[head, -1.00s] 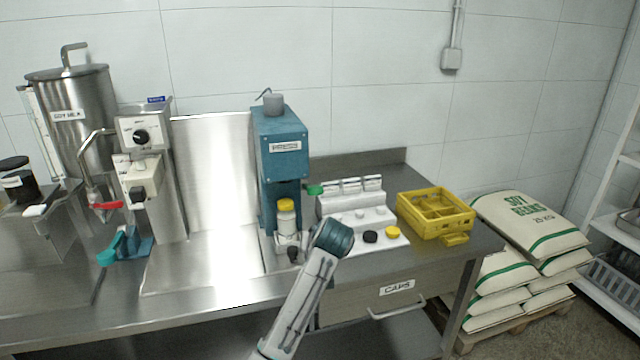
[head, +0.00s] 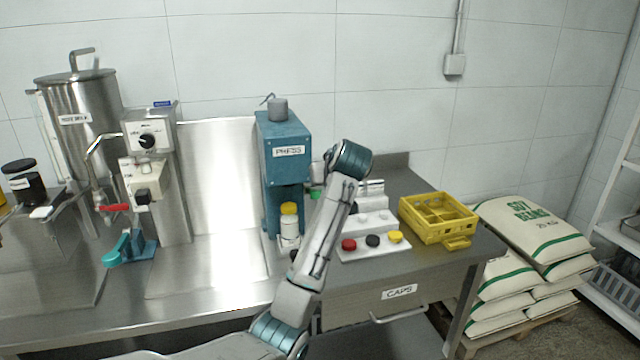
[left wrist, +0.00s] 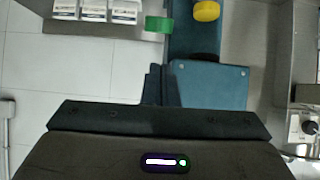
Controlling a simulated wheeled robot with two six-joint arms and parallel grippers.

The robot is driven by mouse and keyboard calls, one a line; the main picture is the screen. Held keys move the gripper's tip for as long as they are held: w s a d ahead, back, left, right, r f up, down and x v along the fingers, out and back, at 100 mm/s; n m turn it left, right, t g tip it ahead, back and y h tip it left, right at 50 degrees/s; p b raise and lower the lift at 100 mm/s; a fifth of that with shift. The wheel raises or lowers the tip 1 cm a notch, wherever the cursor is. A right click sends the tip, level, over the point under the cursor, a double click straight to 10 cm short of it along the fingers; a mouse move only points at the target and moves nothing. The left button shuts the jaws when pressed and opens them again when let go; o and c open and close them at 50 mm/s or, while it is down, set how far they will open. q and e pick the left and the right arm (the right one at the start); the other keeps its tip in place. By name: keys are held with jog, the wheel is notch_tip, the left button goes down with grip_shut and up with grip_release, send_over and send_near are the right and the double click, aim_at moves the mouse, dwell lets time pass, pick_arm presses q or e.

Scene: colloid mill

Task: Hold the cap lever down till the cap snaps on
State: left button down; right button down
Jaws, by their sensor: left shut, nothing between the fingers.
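The blue press (head: 285,135) stands at the back of the steel counter. A pale bottle (head: 289,228) with a yellow cap (head: 289,208) stands upright in it; whether the cap is seated I cannot tell. The lever's green knob (head: 315,194) shows at the press's right side, partly behind my left arm; the knob (left wrist: 157,24) and yellow cap (left wrist: 206,11) also show in the left wrist view. My left gripper (head: 318,172) is raised beside the press, above the knob. Its shut, empty fingers (left wrist: 153,82) appear apart from the knob. My right gripper is out of view.
Red (head: 348,245), black (head: 372,240) and yellow (head: 395,237) caps sit on a white rack right of the press. A yellow crate (head: 440,235) stands at the counter's right end. The steel counter left of the press (head: 205,268) is clear.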

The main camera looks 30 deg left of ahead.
aim_at(313, 192)
pick_arm(q)
jog(key=p+x, duration=0.2)
jog(key=x, duration=0.7)
jog(key=shift+p, duration=0.4)
jog(key=shift+w+a+f, duration=0.2)
jog(key=shift+f, duration=0.1)
jog(key=shift+f, duration=0.1)
